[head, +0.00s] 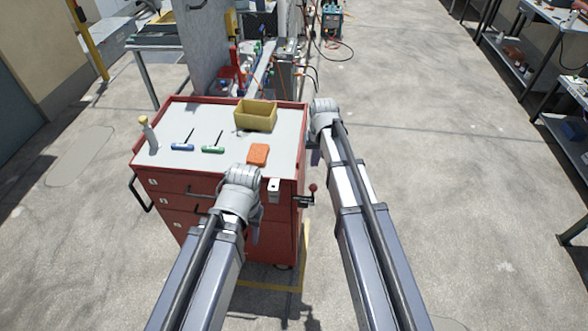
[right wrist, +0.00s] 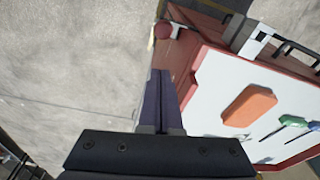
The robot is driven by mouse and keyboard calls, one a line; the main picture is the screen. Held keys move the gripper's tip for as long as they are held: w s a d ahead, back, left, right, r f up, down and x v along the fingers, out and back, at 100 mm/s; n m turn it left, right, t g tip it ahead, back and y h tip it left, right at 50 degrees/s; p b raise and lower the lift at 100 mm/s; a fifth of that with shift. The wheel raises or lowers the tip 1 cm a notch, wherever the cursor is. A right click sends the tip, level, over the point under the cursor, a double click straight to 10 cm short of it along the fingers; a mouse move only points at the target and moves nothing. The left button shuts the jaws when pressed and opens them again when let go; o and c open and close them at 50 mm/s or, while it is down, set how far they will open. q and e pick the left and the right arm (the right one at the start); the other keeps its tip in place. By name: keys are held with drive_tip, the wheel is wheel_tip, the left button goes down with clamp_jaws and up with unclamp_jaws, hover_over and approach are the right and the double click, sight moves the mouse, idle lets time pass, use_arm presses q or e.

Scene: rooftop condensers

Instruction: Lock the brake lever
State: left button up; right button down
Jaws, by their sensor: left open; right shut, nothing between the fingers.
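The brake lever (head: 304,199) is on the right side of the red tool cart (head: 223,212), near its front corner. Its red ball knob (head: 313,187) sticks out to the right and slightly up. The knob (right wrist: 162,30) also shows in the right wrist view, beyond the fingertips and apart from them. My right gripper (head: 315,158) is shut and empty beside the cart's right side, behind the lever; its fingers (right wrist: 160,75) are together in the right wrist view. My left gripper (head: 254,233) is open and hangs in front of the cart's drawers, partly hidden by its own wrist.
On the cart top lie an orange block (head: 259,153), a yellow bin (head: 256,115), a blue-handled tool (head: 182,147), a green-handled tool (head: 212,149) and an upright bottle (head: 148,132). A grey panel (head: 210,45) stands behind. The floor to the right is clear.

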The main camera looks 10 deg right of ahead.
use_arm(q)
drive_tip(key=shift+w+a+r, duration=0.1)
drive_tip(key=shift+a, duration=0.25)
use_arm(e)
drive_tip(key=shift+w+d+r, duration=0.1)
drive_tip(key=shift+w+r, duration=0.05)
drive_tip(key=shift+w, duration=0.95)
drive_tip(key=b, duration=0.9)
hover_over(313, 196)
drive_tip(key=w, duration=0.2)
wheel_tip(313, 196, down, 9)
use_arm(q)
wheel_tip(313, 196, down, 9)
use_arm(e)
drive_tip(key=shift+w, duration=0.15)
